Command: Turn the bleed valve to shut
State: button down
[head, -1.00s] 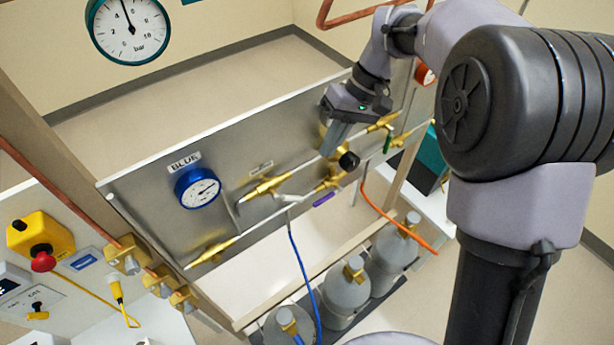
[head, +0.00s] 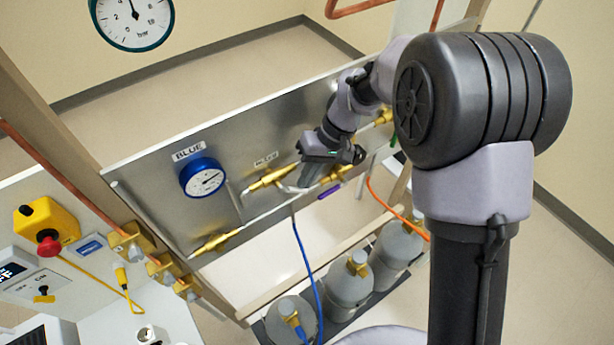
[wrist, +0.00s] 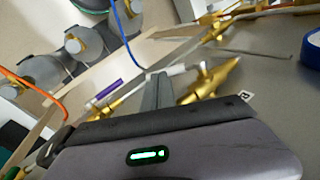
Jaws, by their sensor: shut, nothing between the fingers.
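The bleed valve (head: 268,178) is a brass fitting on the grey panel, under a small label too blurred to read fully. A pale lever (head: 288,188) reaches from it toward the right. In the wrist view the brass body (wrist: 215,82) lies just right of my fingers, and the pale lever (wrist: 178,71) passes by their tips. My gripper (head: 304,180) is shut and empty, pointing down at the panel beside the lever. Its closed fingers (wrist: 157,80) look close to the lever; whether they touch it I cannot tell.
A blue gauge (head: 203,177) sits left of the valve. A purple-handled brass valve (head: 329,190) is just right of my gripper. A blue hose (head: 305,255) and an orange hose (head: 385,205) hang below, above grey cylinders (head: 347,286). A red stop button (head: 48,246) is far left.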

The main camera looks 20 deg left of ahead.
jog(key=shift+f+g+y+b, duration=0.45)
jog(key=shift+g+y+b, duration=0.05)
jog(key=shift+g, duration=0.1)
jog(key=shift+f, duration=0.1)
jog(key=shift+b+x, duration=0.9)
jog(key=shift+b, duration=0.35)
jog(key=shift+s+f+g+y+b, duration=0.15)
jog(key=shift+f+g+y+b, duration=0.35)
jog(key=shift+f+g+b, duration=0.15)
jog(key=shift+s+a+f+b, duration=0.3)
jog(key=shift+s+a+b, duration=0.1)
jog(key=shift+b, duration=0.3)
jog(key=shift+s, duration=0.1)
jog(key=p+v, duration=0.2)
jog(key=v, duration=1.5)
jog(key=shift+d+r, duration=0.15)
jog(key=shift+r, duration=0.05)
